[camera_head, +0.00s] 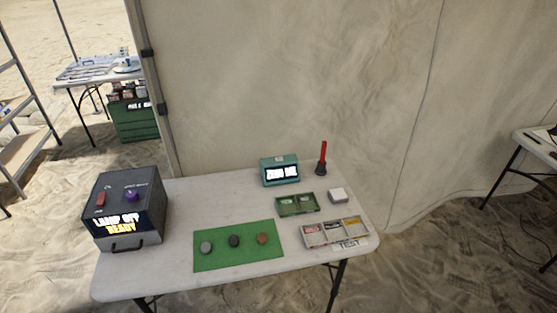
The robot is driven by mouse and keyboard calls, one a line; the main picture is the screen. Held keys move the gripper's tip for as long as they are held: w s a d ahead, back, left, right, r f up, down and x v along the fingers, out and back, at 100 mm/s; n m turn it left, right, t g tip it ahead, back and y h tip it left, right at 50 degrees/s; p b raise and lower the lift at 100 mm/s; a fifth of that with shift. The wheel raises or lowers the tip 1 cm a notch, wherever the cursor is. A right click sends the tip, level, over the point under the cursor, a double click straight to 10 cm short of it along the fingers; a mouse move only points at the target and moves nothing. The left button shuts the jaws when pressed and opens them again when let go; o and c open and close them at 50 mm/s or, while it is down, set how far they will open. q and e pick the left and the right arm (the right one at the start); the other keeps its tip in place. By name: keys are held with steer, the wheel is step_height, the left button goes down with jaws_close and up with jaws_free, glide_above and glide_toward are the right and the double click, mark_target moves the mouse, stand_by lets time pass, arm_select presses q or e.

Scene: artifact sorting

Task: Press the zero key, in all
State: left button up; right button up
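A teal box (269,180) with a lit display stands at the back of the white table. The display reads something like "ZERO ME", but its letters are blurred. A small pale patch shows on top of this box; I cannot tell whether it is a key. No key marked zero can be made out. Neither of my grippers is in view.
On the table (180,276) are a dark box (152,240) reading "LAMP OFF READY", a green mat (215,262) with three round pieces, a green tray (281,212), a three-part tray (306,244) by a "TEST" label, a white-topped block (338,195) and a red torch-like stick (323,155).

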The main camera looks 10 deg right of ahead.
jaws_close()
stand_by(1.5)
